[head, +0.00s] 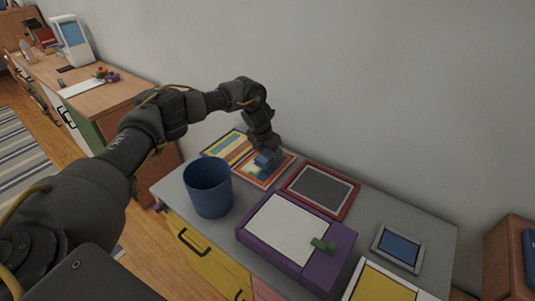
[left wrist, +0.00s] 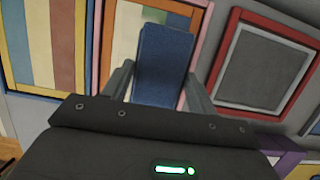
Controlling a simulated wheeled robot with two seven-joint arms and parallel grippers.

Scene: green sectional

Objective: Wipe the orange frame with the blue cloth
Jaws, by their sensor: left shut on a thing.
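The orange frame (head: 288,156) lies flat on the grey cabinet top, near the wall, with a picture of coloured blocks in it. My left gripper (head: 263,152) reaches over it from above and is shut on the blue cloth (head: 264,158). In the left wrist view the folded blue cloth (left wrist: 164,62) stands between the two fingers (left wrist: 160,85), in front of the orange frame (left wrist: 203,20). The cloth hides the frame's middle; I cannot tell whether it touches the frame. My right gripper is not in view.
A blue cup (head: 208,188) stands left of the frame. A striped picture (head: 228,148) lies at its left, a red frame (head: 320,190) at its right. A purple box (head: 290,228) lies in front. A small grey frame (head: 398,247) is farther right. The wall is close behind.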

